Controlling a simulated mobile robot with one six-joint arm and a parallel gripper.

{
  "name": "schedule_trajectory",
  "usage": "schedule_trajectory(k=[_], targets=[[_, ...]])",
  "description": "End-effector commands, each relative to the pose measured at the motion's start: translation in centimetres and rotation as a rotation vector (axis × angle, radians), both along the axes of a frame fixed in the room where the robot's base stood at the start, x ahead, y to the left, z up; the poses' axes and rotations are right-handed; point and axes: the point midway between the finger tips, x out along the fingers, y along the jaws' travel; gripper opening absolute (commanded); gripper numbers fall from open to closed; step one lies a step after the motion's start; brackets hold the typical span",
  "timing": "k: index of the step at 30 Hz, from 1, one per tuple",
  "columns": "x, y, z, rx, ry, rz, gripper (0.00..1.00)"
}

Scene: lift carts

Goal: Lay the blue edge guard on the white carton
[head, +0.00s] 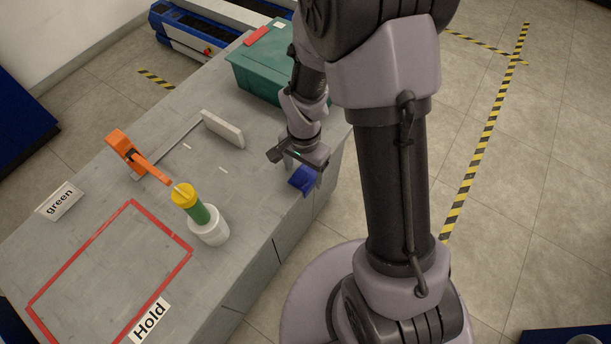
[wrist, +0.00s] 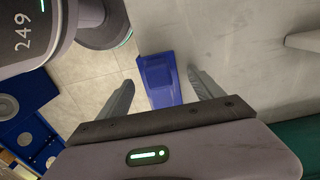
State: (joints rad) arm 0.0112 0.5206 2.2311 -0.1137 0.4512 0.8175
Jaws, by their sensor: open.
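The blue edge guard (head: 303,180) lies at the bench's near right edge in the head view, just below my gripper (head: 293,163). In the wrist view the blue edge guard (wrist: 158,75) shows between the two fingers of my gripper (wrist: 161,82), which is open. A gap shows between each finger and the guard. I cannot tell how far the fingertips are above the bench. No thing is clearly a white carton; a thin whitish block (head: 222,130) stands on the bench, left of my gripper.
The grey bench (head: 262,190) also carries a green crate (head: 258,75), an orange clamp-like tool (head: 135,157), a white round pot (head: 208,228) holding a green and yellow cylinder, and a red-taped area by a "Hold" sign (head: 149,321). Floor is open right of my arm.

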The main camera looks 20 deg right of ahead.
Motion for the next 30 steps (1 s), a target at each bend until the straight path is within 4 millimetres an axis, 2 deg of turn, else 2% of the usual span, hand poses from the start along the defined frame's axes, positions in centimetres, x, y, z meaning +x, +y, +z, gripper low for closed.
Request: schedule_trajectory(k=[2,12,20,23,29,30], targets=[[0.0,0.0,0.1,0.000,0.000,0.000,0.74],[0.0,0.0,0.2,0.000,0.000,0.001,0.08],[0.0,0.0,0.4,0.000,0.000,0.001,0.07],[0.0,0.0,1.2,0.000,-0.001,0.002,0.07],[0.1,-0.1,4.4,-0.001,-0.002,0.002,0.07],[-0.1,-1.0,4.1,-0.001,0.001,-0.003,0.07]])
